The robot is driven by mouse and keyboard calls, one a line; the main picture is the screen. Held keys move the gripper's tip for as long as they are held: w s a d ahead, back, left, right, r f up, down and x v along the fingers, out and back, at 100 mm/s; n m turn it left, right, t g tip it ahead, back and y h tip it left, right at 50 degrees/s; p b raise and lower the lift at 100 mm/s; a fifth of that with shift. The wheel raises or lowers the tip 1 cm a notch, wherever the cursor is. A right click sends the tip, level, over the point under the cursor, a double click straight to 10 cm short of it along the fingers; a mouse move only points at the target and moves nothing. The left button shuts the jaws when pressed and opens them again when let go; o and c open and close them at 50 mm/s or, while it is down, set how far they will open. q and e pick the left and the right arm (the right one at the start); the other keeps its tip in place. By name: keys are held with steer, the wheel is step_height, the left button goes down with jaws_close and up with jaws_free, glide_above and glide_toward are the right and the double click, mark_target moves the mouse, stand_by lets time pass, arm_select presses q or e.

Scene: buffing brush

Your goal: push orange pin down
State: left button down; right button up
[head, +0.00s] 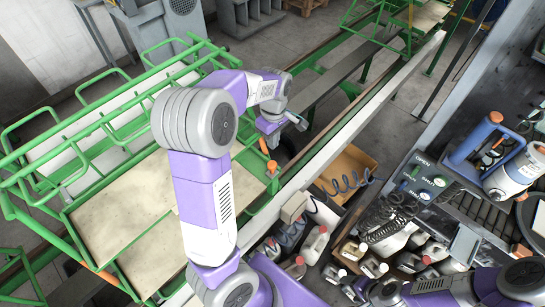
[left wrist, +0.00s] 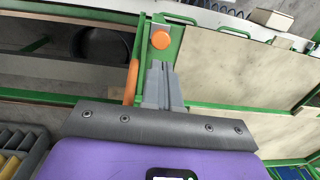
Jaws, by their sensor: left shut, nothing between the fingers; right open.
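The orange pin shows as a round orange top (left wrist: 160,40) on the green frame in the left wrist view. In the head view it is a small orange spot (head: 271,167) at the frame's edge. My left gripper (head: 271,139) is shut and empty, above the frame close to the pin. In the left wrist view its grey fingers (left wrist: 157,66) point at the pin, with a small visible gap below the orange top; height above it is hard to tell. My right gripper (head: 362,290) is at the bottom edge of the head view, away from the pin, and partly hidden.
An orange upright piece (left wrist: 131,82) stands on the frame left of the fingers in the wrist view. Beige boards (head: 125,215) lie in the green frame. A pale rail (head: 330,150) runs alongside. Bottles and a coiled cable (head: 345,182) fill the space to the right.

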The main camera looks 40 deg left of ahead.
mark_target(272, 163)
arm_select(q)
steer(key=f, duration=0.8)
steer(key=shift+s+f, duration=0.2)
steer(key=shift+f, duration=0.15)
steer(key=shift+d, duration=0.1)
steer(key=shift+f+b, duration=1.1)
steer(key=shift+f, duration=0.7)
steer(key=shift+s+r, duration=0.1)
steer(key=shift+s, duration=0.05)
